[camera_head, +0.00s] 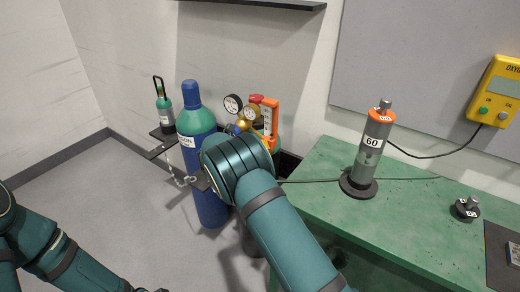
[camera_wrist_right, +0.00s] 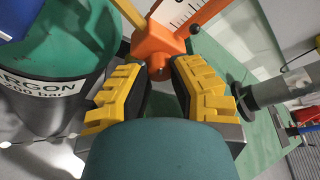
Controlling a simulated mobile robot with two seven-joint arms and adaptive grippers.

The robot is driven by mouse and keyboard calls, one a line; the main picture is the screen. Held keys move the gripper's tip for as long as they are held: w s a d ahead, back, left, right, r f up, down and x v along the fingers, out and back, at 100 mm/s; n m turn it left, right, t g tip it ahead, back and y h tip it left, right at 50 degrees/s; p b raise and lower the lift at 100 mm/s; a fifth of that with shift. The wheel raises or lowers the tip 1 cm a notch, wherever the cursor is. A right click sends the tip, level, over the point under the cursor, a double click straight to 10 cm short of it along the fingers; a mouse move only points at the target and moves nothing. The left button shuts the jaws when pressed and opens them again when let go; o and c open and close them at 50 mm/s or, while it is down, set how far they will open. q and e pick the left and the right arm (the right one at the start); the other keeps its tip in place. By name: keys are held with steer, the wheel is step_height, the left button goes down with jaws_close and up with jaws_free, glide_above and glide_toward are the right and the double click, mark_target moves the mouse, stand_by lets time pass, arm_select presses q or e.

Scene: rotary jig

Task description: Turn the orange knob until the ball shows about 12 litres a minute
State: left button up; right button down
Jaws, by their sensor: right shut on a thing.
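The flowmeter (camera_head: 271,117), an orange housing with a white scale, stands behind my right gripper at the gas cylinder. Its orange body (camera_wrist_right: 160,42) and part of the white scale (camera_wrist_right: 180,10) show at the top of the right wrist view. My right gripper (camera_wrist_right: 160,76) has its yellow-padded fingers shut on the orange knob (camera_wrist_right: 160,69) below that body. In the head view my right arm hides the knob and the fingertips. I cannot make out the ball's level on the scale. My left gripper (camera_head: 148,289) barely shows at the bottom edge.
The blue and green argon cylinder (camera_head: 190,120) stands left of my right gripper. A grey cylinder (camera_head: 370,150) marked 60 stands on the green bench (camera_head: 325,220). A yellow meter (camera_head: 498,92) hangs on the wall.

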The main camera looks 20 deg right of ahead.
steer(key=shift+d+f, duration=0.1)
steer(key=shift+f, duration=0.05)
steer(key=c, duration=0.7)
jaws_free()
steer(key=v, duration=1.2)
